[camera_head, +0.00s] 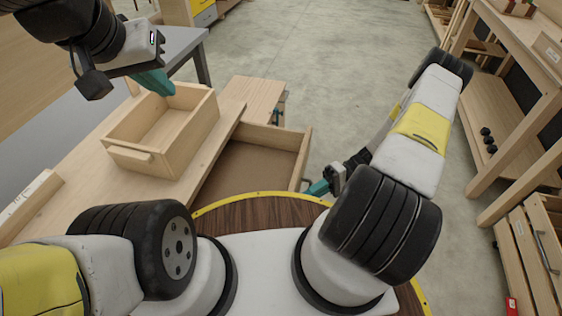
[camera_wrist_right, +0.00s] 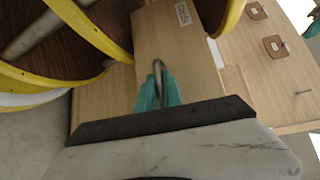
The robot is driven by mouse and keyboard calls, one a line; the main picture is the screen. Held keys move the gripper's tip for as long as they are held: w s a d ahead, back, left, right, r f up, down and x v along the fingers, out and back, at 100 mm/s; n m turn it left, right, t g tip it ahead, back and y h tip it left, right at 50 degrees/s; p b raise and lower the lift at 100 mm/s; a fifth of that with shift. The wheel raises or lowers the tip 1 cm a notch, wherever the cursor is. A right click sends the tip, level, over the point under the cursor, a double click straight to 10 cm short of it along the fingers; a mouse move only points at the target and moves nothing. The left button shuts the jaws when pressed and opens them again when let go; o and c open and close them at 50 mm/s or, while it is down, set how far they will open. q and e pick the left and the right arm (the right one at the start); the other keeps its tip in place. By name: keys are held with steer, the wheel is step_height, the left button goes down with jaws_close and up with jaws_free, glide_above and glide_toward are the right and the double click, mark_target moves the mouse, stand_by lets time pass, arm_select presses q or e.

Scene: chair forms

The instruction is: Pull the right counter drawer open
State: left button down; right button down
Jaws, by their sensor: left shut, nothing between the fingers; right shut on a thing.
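The right counter drawer (camera_head: 248,162) stands pulled out from under the wooden counter, and its brown inside shows empty in the head view. My right gripper (camera_head: 318,187) is at its front. In the right wrist view the teal fingers (camera_wrist_right: 158,90) are shut on the metal drawer handle (camera_wrist_right: 157,72), which stands out from the drawer's wooden front (camera_wrist_right: 180,40). A label sits on that front. My left gripper (camera_head: 158,84) is shut and empty, above the far edge of the open wooden box on the counter.
The open wooden box (camera_head: 160,135) with a front ledge sits on the counter top (camera_head: 75,183). My round base edge is close to the drawer. Wooden shelving (camera_head: 520,95) stands at the right. Grey floor (camera_head: 290,45) is clear beyond the counter.

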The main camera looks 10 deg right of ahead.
steer(key=shift+s+d, duration=0.3)
steer(key=shift+d, duration=0.45)
steer(key=shift+s+d, duration=0.25)
steer(key=shift+d, duration=0.45)
steer(key=c, duration=1.5)
jaws_free()
steer(key=v, duration=0.7)
steer(key=shift+w+d, duration=0.2)
steer(key=shift+d, duration=0.15)
